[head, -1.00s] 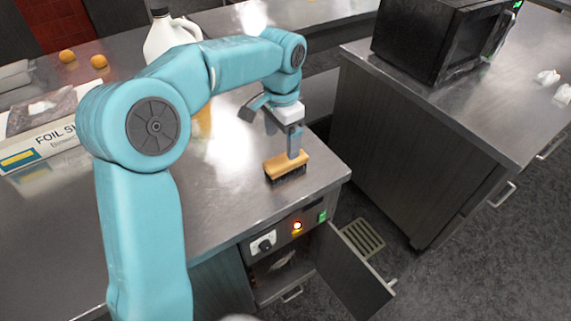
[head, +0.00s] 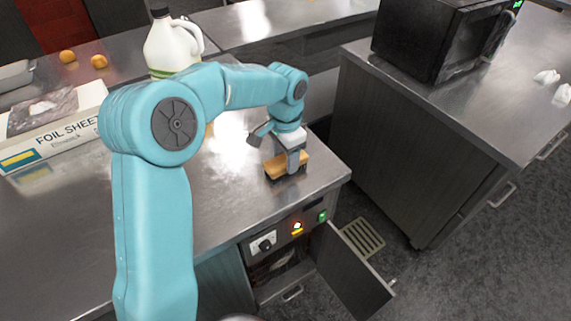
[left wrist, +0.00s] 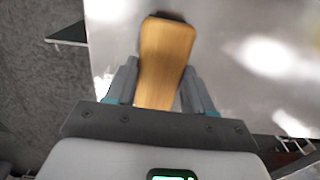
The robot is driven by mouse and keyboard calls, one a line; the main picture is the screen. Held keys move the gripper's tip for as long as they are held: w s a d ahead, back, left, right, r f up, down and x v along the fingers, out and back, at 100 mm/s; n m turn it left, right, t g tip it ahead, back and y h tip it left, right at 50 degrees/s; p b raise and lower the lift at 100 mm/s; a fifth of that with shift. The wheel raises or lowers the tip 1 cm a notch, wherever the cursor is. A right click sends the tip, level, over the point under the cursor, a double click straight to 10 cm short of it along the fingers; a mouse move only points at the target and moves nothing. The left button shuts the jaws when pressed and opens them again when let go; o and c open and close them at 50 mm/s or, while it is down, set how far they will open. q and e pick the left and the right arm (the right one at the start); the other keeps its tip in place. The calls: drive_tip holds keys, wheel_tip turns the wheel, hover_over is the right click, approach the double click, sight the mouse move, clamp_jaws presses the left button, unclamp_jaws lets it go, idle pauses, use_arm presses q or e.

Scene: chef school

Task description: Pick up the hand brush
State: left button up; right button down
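The hand brush (head: 288,167) has a tan wooden back and lies on the steel counter near its front right corner. Its dark bristles are partly hidden at the edge. My left gripper (head: 292,163) is down at the brush, pointing at the counter. In the left wrist view the wooden back (left wrist: 164,62) runs lengthwise between the two fingers of the left gripper (left wrist: 161,78), one on each side and very close to it. I cannot tell whether the fingers press on the wood. My right gripper is not in view.
A white jug (head: 171,46), a foil sheets box (head: 55,125) and two orange fruits (head: 99,61) stand on the counter's left part. An open cabinet door (head: 352,272) hangs below the front. A black microwave (head: 435,38) stands on the right counter.

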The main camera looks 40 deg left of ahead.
use_arm(q)
drive_tip(key=shift+r, duration=0.1)
wheel_tip(320, 180, up, 20)
drive_tip(key=p, duration=0.2)
drive_tip(key=shift+p, duration=0.3)
